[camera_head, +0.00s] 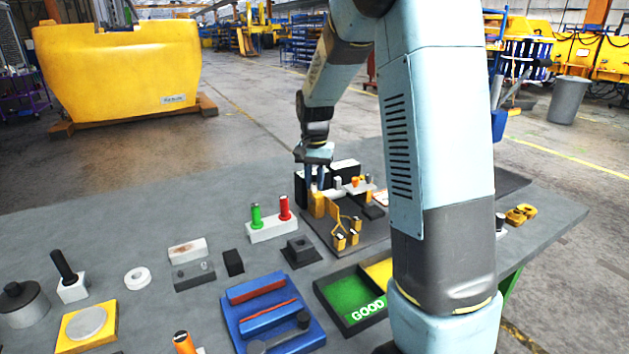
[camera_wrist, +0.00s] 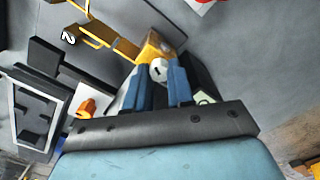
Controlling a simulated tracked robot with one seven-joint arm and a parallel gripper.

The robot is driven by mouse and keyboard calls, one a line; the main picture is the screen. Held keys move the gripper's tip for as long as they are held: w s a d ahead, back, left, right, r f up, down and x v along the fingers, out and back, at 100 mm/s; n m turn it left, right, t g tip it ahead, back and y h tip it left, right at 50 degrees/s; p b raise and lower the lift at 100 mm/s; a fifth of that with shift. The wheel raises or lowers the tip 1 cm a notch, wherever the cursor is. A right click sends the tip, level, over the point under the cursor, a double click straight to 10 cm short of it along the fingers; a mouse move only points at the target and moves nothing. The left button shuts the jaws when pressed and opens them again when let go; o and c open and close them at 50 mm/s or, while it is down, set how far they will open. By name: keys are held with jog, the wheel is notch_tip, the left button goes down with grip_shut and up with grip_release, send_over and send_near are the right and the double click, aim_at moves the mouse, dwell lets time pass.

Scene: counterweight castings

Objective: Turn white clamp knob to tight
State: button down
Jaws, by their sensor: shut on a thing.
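My gripper (camera_head: 315,182) reaches down over the fixture at the far side of the table. In the wrist view its two blue fingers (camera_wrist: 160,84) stand on either side of the white clamp knob (camera_wrist: 158,68) and are shut on it. The knob is a round white cap with a short dark mark on its top. It sits against a yellow-orange block (camera_wrist: 151,48). The fingers hide part of the knob, and in the head view I cannot make it out between them. I cannot tell from its mark how tight it is.
An orange knob (camera_wrist: 88,105) stands beside the fingers; it also shows in the head view (camera_head: 355,181). Yellow clamps (camera_head: 345,238) and a block with green and red handles (camera_head: 272,230) are near. A green GOOD tray (camera_head: 350,304) lies in front. My arm hides the table's right part.

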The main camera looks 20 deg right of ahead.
aim_at(315, 184)
jog(key=m, duration=0.6)
jog(key=shift+m, duration=0.3)
jog(key=m, duration=0.6)
dwell(0.4)
jog(key=c, duration=1)
grip_release()
notch_tip(315, 184, up, 14)
jog(key=shift+f, duration=0.15)
jog(key=shift+s, duration=0.1)
